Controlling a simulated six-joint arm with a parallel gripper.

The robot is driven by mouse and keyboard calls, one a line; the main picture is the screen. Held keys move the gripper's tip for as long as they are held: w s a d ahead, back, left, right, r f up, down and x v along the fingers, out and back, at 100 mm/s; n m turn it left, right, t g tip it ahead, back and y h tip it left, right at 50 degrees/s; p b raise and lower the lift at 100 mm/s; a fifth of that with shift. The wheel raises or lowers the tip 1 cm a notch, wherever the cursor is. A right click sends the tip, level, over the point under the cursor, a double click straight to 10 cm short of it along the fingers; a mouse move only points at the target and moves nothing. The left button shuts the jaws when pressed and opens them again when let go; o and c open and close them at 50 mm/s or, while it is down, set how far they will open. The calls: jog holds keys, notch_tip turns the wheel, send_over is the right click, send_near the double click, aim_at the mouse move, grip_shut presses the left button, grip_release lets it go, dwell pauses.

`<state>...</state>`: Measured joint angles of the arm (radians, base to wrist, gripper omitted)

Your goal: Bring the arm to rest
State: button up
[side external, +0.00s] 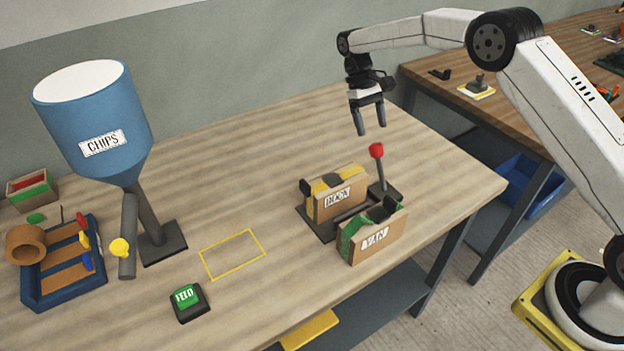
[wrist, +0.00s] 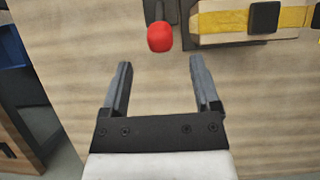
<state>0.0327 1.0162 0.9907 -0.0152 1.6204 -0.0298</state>
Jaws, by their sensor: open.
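My gripper (side external: 369,119) is open and empty. It hangs in the air above the back right part of the wooden table (side external: 270,135), fingers pointing down. In the wrist view my gripper (wrist: 156,82) shows two spread fingers with only bare tabletop between them. The red-knobbed lever (side external: 376,151) stands just below and in front of my gripper, apart from it. Its red knob (wrist: 159,37) also shows beyond the fingertips in the wrist view.
Two labelled mould halves, one with yellow (side external: 337,196) and one with green (side external: 373,233), stand by the lever. A blue CHIPS hopper (side external: 95,120), a green FEED button (side external: 187,301), a yellow outlined rectangle (side external: 233,254) and a blue tray (side external: 64,293) lie left. The back middle tabletop is clear.

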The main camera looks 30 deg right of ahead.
jog(key=shift+s, duration=0.1)
jog(key=shift+s+a+r+t, duration=0.1)
jog(key=shift+s+r+t, duration=0.2)
jog(key=shift+s, duration=0.2)
jog(key=shift+s+a+r+t, duration=0.1)
jog(key=shift+s+r+t, duration=0.05)
jog(key=shift+s+t, duration=0.3)
jog(key=s+a+t, duration=0.1)
jog(key=s+t, duration=0.5)
jog(key=s, duration=1.6)
jog(key=shift+s+a+f+t, duration=0.15)
jog(key=shift+a+t, duration=0.15)
jog(key=shift+t, duration=0.05)
